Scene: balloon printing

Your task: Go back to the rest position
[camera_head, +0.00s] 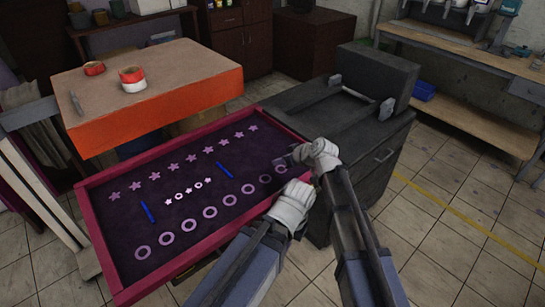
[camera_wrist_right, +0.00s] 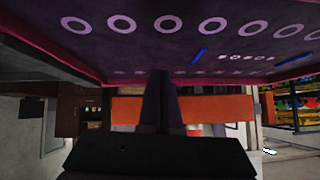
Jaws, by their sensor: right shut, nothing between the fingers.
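My right gripper (camera_head: 285,162) is a small dark shape at the end of its white wrist, over the right end of the magenta-framed printing screen (camera_head: 180,252). In the right wrist view its dark fingers (camera_wrist_right: 161,88) are together with nothing between them. The screen's dark purple surface shows in the same view with rings and stars on it. A second grey arm with a white joint reaches in at the bottom of the head view; my left gripper does not show.
A dark grey cabinet (camera_head: 345,120) stands close to the right of the screen and my right arm. A wooden bench (camera_head: 470,95) is farther back right. Tiled floor (camera_head: 450,250) is clear at the right.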

